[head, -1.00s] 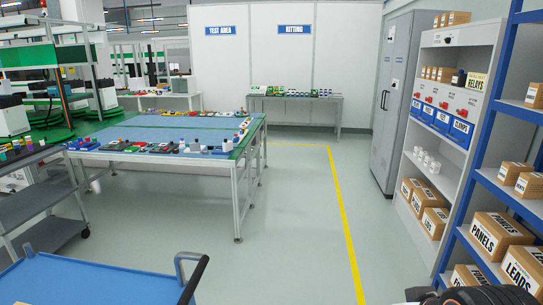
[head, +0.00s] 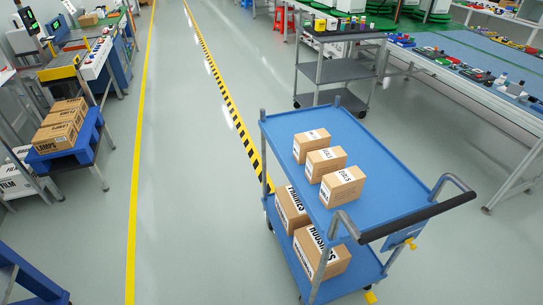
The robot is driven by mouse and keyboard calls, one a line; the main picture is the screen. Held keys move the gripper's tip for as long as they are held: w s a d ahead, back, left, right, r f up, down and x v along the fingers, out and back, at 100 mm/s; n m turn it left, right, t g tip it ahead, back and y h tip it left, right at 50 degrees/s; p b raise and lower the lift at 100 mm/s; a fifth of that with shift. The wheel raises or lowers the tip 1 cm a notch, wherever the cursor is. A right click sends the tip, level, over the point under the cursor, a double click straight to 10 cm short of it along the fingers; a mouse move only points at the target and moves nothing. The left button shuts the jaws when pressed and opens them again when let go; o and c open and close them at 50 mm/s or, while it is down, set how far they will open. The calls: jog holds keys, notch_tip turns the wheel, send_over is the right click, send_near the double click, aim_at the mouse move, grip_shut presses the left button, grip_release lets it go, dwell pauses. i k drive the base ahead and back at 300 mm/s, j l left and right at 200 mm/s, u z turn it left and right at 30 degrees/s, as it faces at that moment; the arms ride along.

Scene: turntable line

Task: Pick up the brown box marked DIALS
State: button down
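No box here can be clearly read as DIALS. Three small brown boxes stand in a slanting row on the blue cart's top deck (head: 385,190): a far one (head: 309,146), a middle one (head: 325,163) and a near one (head: 342,186). Their white top labels are turned away and too small to read surely, so I cannot tell if one is the DIALS box. My gripper is not in view.
The cart's lower deck holds two larger brown boxes, one (head: 292,212) behind one seemingly marked HOUSINGS (head: 321,256). Brown LAMPS boxes (head: 56,136) sit on a blue stand at left. A grey trolley (head: 340,70) stands behind the cart. Floor left of it is clear.

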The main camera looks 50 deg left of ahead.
aim_at(337, 188)
jog(key=j+u, duration=0.25)
jog(key=u, duration=0.15)
jog(key=j+u, duration=0.2)
jog(key=u, duration=0.2)
jog(key=j+u, duration=0.25)
jog(key=u, duration=0.15)
